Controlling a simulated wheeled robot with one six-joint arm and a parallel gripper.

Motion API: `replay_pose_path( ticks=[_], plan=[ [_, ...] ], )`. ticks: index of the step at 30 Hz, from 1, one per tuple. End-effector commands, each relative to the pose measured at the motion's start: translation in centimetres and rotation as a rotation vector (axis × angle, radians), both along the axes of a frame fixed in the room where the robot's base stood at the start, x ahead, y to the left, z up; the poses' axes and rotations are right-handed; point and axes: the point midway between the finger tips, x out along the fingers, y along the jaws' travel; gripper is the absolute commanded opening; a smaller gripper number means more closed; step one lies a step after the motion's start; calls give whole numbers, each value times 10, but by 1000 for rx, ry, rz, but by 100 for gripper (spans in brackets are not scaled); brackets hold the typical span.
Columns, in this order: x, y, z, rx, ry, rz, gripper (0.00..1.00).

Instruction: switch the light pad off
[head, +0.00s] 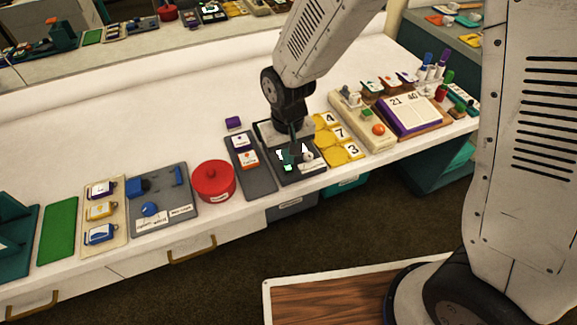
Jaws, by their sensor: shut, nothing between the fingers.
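My gripper (296,148) points down over a dark board (312,173) near the front edge of the white counter. Its fingers are shut and empty. On that board I see small white and teal pieces and a light round part (307,156) just right of the fingers. The gripper and wrist hide part of the board. I cannot tell which piece is the light pad or its switch, whether it is lit, or whether the fingertips touch anything.
Left of the board are a grey card tray (262,183), a red round pot (213,181) and a grey board with blue parts (165,222). Yellow number tiles (338,152) and a cream box (357,128) stand to the right. The counter behind is mostly clear.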

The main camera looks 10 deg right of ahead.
Motion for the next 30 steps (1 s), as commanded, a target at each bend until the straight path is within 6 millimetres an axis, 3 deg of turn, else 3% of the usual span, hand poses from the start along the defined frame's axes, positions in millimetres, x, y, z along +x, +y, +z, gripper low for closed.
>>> replay_pose_path(
  ticks=[21,30],
  plan=[
    [-1,0,-30,-1,2,0,0],
    [-2,-1,-32,-2,5,0,0]
  ],
)
